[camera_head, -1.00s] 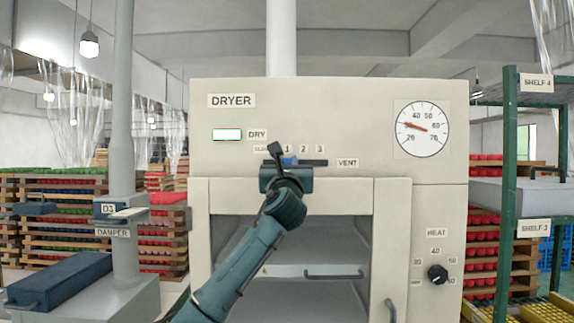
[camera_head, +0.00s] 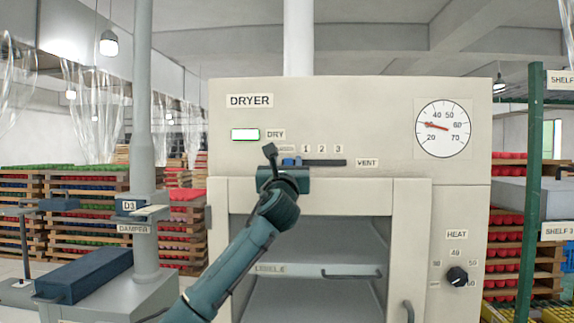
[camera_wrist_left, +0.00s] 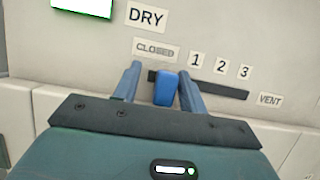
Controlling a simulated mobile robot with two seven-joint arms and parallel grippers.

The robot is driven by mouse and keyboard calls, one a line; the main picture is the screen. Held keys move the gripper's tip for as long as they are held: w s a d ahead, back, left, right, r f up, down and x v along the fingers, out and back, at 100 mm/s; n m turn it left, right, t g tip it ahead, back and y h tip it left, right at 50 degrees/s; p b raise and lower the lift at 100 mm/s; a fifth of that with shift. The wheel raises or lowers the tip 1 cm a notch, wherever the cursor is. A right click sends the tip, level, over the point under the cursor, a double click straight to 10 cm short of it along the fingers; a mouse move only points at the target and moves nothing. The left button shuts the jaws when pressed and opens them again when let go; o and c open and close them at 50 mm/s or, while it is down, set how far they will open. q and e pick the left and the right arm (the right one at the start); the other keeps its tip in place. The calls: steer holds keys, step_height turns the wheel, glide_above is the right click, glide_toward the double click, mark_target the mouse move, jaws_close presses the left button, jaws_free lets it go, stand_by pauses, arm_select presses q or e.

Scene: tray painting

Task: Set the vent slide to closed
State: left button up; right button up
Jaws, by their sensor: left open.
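The vent slide is a blue knob (camera_head: 291,161) in a dark horizontal slot (camera_head: 328,162) on the dryer front. In the left wrist view the knob (camera_wrist_left: 166,88) stands below the CLOSED label (camera_wrist_left: 156,50), left of the 1, 2 and 3 labels, near the slot's left end. A short dark piece of slot shows left of it. My left gripper (camera_head: 283,172) is at the knob, its open fingers one on each side. A narrow gap shows on the left; contact on the right I cannot tell. The gripper partly hides the slot's left end in the head view. My right gripper is not in view.
The dryer (camera_head: 350,110) has a dial (camera_head: 443,129), a HEAT knob (camera_head: 457,276) and an open front with a handled drawer (camera_head: 350,271). A damper post (camera_head: 143,120) and blue box (camera_head: 85,275) stand left. A green shelf rack (camera_head: 535,150) stands right.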

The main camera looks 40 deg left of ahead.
arm_select(q)
steer(key=b+v, duration=0.3)
steer(key=v, duration=1)
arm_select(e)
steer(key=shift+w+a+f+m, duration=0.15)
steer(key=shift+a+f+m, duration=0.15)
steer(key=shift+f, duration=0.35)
arm_select(q)
steer(key=shift+f, duration=0.1)
